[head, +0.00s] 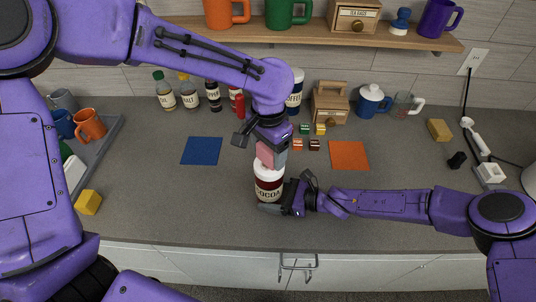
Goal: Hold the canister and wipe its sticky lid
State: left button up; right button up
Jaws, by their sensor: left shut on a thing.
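The canister (268,190), dark red with a COCOA label and a white lid, stands upright on the counter in the head view. My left gripper (271,146) comes down from above and is shut on a pink sponge-like block (266,156). The block is right at the lid and looks to touch it, covering part of it. My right gripper (282,198) is low at the canister's right side, with one finger reaching across the front of its base. The other finger is partly hidden, so I cannot tell whether it grips the canister.
A blue square (201,151) and an orange square (349,155) lie on the counter. Bottles and jars stand behind, with a wooden box (330,103) and a blue lidded pot (373,101) to the right. A tray with mugs (90,124) is at left.

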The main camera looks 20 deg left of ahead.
aim_at(266, 171)
pick_arm(q)
jog(key=shift+w+a, duration=0.1)
jog(key=shift+w, duration=0.35)
jog(key=shift+s+d, duration=0.2)
jog(key=shift+s, duration=0.8)
jog(key=shift+s+d, duration=0.15)
jog(key=shift+s, duration=0.85)
notch_tip(266, 171, up, 2)
jog(key=shift+w+r, duration=0.15)
jog(key=shift+r, duration=2.95)
pick_arm(e)
jog(key=o, duration=0.9)
jog(key=v, duration=1.1)
jog(key=shift+d+r, duration=0.1)
jog(key=shift+d, duration=0.1)
jog(key=shift+d+r, duration=0.1)
jog(key=shift+d, duration=0.15)
